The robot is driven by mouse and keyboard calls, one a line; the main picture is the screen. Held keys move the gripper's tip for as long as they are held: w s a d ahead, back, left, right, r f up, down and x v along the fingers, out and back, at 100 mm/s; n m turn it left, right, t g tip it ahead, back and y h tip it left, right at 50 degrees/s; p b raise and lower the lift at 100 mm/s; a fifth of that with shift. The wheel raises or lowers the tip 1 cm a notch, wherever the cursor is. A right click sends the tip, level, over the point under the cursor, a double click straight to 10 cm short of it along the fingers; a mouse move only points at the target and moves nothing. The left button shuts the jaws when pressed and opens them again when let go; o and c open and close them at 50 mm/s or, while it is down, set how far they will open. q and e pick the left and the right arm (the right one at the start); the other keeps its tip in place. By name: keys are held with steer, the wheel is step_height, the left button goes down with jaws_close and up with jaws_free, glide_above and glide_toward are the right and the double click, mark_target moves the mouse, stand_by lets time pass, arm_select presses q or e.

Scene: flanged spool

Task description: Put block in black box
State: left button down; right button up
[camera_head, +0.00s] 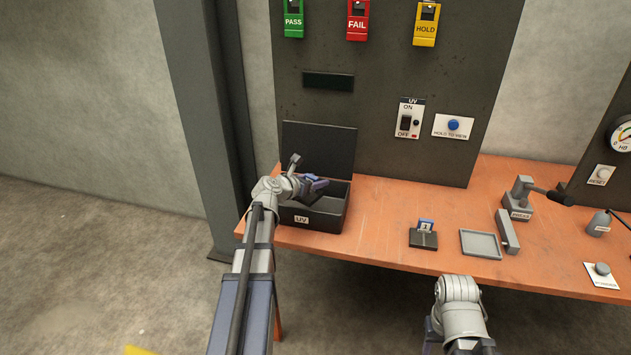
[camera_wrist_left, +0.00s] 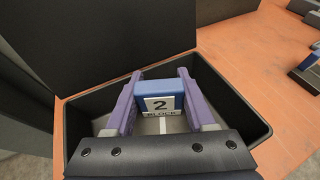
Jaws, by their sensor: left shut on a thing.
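The block (camera_wrist_left: 160,102), blue on top with a white label reading "2 BLOCK", is between the purple fingers of my left gripper (camera_wrist_left: 162,110). The gripper is shut on it. In the head view my left gripper (camera_head: 314,186) is over the black box (camera_head: 325,217) marked UV, whose lid (camera_head: 318,146) stands open at the back. In the left wrist view the block is within the outline of the open black box (camera_wrist_left: 235,118); its height above the floor is hard to tell. My right arm shows at the bottom of the head view, but its gripper does not.
On the orange table (camera_head: 385,205) right of the box are a dark stand with a blue-and-white piece (camera_head: 425,227), a grey tray (camera_head: 480,244) and a press (camera_head: 519,198). A dark panel with a UV switch (camera_head: 408,119) rises behind.

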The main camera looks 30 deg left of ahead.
arm_select(q)
steer(key=shift+c, duration=1.2)
jaws_free()
steer(key=shift+s+r+p, duration=0.2)
steer(key=shift+r+p, duration=0.3)
steer(key=shift+s+r+p, duration=0.15)
steer(key=shift+r+p, duration=0.35)
steer(key=p+v, duration=0.4)
steer(key=v, duration=0.7)
steer(key=shift+s+f, duration=0.2)
steer(key=shift+a, duration=0.1)
